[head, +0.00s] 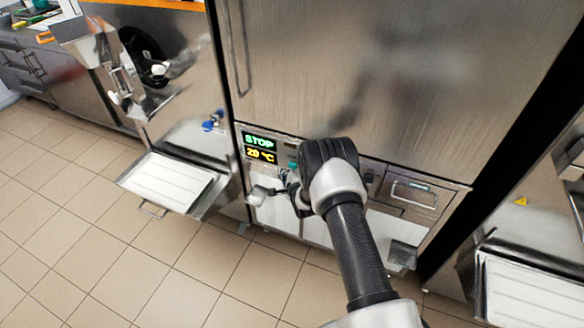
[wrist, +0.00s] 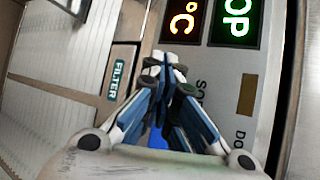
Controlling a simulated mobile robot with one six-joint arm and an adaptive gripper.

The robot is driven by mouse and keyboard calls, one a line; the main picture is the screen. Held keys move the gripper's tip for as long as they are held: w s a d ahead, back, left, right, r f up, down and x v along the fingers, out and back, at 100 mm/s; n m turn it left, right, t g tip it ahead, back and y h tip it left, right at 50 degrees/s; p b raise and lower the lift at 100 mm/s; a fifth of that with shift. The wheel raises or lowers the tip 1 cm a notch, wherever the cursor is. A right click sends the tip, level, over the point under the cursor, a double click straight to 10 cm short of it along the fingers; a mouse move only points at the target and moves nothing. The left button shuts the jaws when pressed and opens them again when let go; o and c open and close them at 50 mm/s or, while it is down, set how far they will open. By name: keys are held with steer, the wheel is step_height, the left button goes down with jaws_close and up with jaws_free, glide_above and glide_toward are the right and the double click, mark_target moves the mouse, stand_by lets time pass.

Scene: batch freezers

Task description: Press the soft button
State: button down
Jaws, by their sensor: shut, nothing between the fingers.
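The control panel (head: 270,165) is on the front of the middle steel machine, below its large door. Its display (head: 259,147) reads STOP in green and 20 °C in yellow. My gripper (head: 287,181) is at the panel just right of the display, mostly hidden behind my wrist. In the wrist view my gripper (wrist: 168,72) is shut and empty, its fingertips in front of the panel by the display (wrist: 210,20). Partly covered lettering (wrist: 200,95) sits beside the fingers. I cannot make out the soft button or whether the fingertips touch anything. A blue patch (wrist: 157,140) shows between the fingers.
A slotted cover marked FILTER (wrist: 119,75) lies left of the fingers in the wrist view. A machine with a white tray (head: 170,180) stands at left, another white tray (head: 530,292) at lower right. Tiled floor (head: 110,245) is clear at lower left.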

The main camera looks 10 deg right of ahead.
steer(key=shift+w+d, duration=0.1)
steer(key=shift+w+d+b, duration=0.2)
steer(key=shift+w+b, duration=0.05)
steer(key=shift+b, duration=0.3)
steer(key=shift+w+d+b, duration=0.3)
steer(key=shift+w+b, duration=0.1)
steer(key=shift+b, duration=0.1)
stand_by(0.5)
steer(key=shift+s+a, duration=0.1)
stand_by(0.3)
steer(key=shift+s+a+p, duration=0.35)
steer(key=shift+s+a, duration=0.1)
steer(key=shift+s, duration=0.2)
steer(key=shift+s+a, duration=0.1)
steer(key=s+a+p, duration=0.1)
steer(key=s, duration=0.1)
steer(key=s+a, duration=0.1)
steer(key=s, duration=0.1)
steer(key=shift+a+p, duration=0.35)
stand_by(0.5)
